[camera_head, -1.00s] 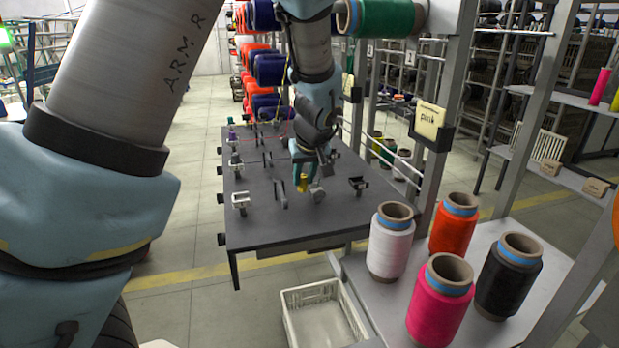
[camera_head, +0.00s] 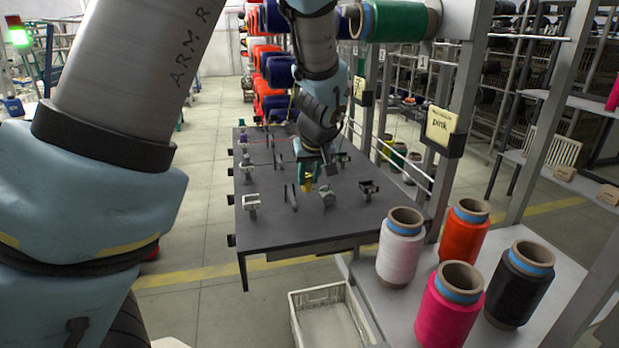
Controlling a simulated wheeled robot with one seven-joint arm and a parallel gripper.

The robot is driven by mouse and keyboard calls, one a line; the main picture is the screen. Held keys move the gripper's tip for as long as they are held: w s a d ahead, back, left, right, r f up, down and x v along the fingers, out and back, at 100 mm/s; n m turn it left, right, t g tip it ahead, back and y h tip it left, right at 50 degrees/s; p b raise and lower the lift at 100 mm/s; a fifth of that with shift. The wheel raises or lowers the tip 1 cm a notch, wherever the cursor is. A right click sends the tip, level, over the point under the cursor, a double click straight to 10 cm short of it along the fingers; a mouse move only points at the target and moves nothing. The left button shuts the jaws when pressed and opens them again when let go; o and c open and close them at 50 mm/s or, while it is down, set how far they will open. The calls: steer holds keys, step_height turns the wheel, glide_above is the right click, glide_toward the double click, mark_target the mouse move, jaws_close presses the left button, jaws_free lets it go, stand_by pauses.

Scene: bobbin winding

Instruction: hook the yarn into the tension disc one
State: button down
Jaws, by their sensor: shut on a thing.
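My gripper (camera_head: 309,179) hangs over the middle of the dark winding table (camera_head: 270,228), with its yellow fingertips low among the small metal fittings. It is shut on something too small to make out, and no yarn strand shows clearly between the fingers. A grey fitting (camera_head: 327,198) stands just right of and below the fingertips in the picture. An upright grey plate (camera_head: 291,196) stands just left of them. I cannot tell which fitting is tension disc one. Part of the table behind my gripper is hidden by my arm.
A white bracket (camera_head: 250,201) stands at the table's left and a dark one (camera_head: 369,189) at its right. White (camera_head: 400,248), orange, pink and black yarn cones stand on a shelf at the front right. A white crate (camera_head: 330,315) sits below. A post carries a "pink" label (camera_head: 441,127).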

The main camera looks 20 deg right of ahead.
steer(key=r+p, duration=0.2)
steer(key=r, duration=0.1)
steer(key=shift+a+r, duration=0.25)
steer(key=shift+a, duration=0.1)
